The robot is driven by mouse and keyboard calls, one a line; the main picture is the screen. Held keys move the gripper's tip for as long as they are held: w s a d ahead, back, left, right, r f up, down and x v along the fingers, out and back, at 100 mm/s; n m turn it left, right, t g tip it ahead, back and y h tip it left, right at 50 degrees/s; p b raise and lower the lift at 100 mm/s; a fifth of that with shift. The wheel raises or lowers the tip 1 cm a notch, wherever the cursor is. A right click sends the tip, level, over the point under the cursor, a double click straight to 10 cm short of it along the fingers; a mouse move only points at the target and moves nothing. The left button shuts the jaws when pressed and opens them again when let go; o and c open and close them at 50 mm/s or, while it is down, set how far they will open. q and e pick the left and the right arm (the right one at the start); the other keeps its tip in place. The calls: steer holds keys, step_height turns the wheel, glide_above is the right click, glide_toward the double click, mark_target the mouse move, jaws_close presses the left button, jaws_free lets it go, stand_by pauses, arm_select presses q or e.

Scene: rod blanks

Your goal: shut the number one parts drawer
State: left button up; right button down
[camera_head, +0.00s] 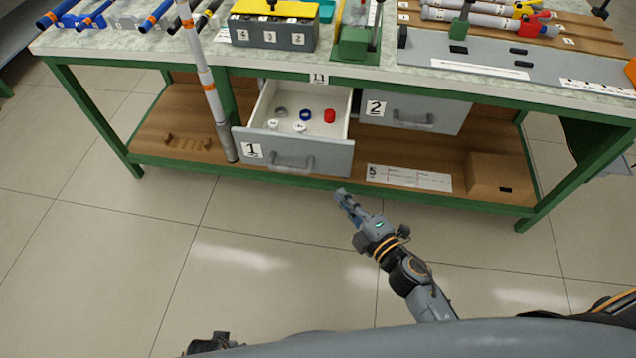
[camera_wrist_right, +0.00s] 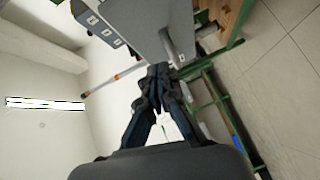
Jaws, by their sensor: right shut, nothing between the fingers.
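The number one drawer (camera_head: 310,157) is pulled out under the green bench, with its grey front and bar handle (camera_head: 292,161) facing me. Its white inside holds several small rings and caps, one blue and one red. My right gripper (camera_head: 343,193) is shut and empty, in front of the drawer and a little right of its front, apart from it in the head view. In the right wrist view, the shut fingertips (camera_wrist_right: 158,72) show close below a grey drawer front (camera_wrist_right: 147,25) with a handle (camera_wrist_right: 170,47). A dark part of mine at the bottom left edge may be the left gripper.
The number two drawer (camera_head: 416,110) is shut, to the right. A tall white rod with orange bands (camera_head: 208,88) stands left of drawer one. The lower shelf bears a cardboard box (camera_head: 500,178) and a label sheet (camera_head: 409,178). The floor before the bench is clear.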

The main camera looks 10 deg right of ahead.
step_height(320, 180, up, 3)
steer(key=a+n+y+b, duration=0.1)
steer(key=n, duration=0.1)
glide_toward(306, 142)
steer(key=a, duration=0.4)
steer(key=shift+n+t+y, duration=0.3)
steer(key=w, duration=0.3)
steer(key=w+d, duration=0.1)
steer(key=shift+w+f, duration=0.15)
steer(key=shift+f, duration=0.15)
arm_select(q)
steer(key=shift+f, duration=0.6)
arm_select(e)
steer(key=shift+w+d, duration=0.25)
steer(key=shift+w, duration=0.2)
